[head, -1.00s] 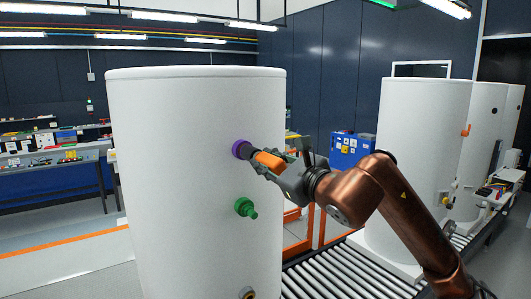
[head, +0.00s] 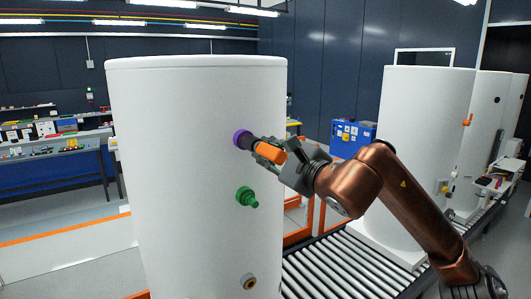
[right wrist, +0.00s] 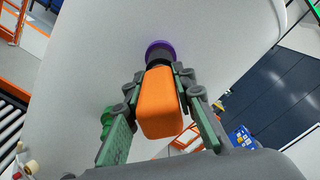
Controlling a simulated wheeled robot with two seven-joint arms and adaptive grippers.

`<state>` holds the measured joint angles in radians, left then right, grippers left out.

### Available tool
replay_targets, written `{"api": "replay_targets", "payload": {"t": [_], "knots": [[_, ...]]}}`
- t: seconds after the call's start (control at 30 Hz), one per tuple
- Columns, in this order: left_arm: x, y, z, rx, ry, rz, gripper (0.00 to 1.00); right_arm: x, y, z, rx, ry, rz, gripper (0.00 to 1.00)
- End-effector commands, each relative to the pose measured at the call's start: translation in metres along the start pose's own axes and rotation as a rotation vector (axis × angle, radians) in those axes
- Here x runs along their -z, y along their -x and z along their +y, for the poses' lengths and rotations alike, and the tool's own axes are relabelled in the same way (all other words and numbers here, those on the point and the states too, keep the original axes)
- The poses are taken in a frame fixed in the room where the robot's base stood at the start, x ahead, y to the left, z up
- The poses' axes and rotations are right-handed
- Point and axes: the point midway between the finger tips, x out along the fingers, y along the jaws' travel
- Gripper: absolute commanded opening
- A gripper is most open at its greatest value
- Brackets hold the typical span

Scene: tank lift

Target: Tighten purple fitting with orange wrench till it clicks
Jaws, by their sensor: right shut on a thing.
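The purple fitting (head: 242,139) is on the side of the white tank (head: 180,190), above a green fitting (head: 247,197). My right gripper (head: 262,150) is shut on the orange wrench (head: 271,153). The wrench's dark head points at the purple fitting and appears to be against it. In the right wrist view, the orange wrench body (right wrist: 160,105) sits between the two fingers, with the purple fitting (right wrist: 163,46) just beyond its dark end. The wrench head hides much of the fitting. My left gripper is not in view.
A brass-coloured port (head: 248,282) is low on the tank. A roller conveyor (head: 350,270) runs to the right, with more white tanks (head: 425,150) on it. A blue box (head: 353,138) and orange frames stand behind. A workbench (head: 50,155) is at the far left.

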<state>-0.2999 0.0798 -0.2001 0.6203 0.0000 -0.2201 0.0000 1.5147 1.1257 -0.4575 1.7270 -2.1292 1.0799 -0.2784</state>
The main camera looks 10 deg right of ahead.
Motion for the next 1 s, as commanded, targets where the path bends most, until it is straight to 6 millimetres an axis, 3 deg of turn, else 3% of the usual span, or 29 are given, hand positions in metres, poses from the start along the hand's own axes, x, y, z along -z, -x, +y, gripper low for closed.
{"api": "replay_targets", "payload": {"t": [0.6,0.77,1.0], "knots": [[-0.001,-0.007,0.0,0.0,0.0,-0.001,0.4,0.0,-0.002,0.0,0.002,-0.031,-0.004,0.0],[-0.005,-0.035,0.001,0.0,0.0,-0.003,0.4,0.003,-0.003,0.004,0.001,-0.229,-0.008,0.0],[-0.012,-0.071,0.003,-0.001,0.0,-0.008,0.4,0.004,-0.004,0.004,-0.001,-0.634,-0.009,0.0]]}}
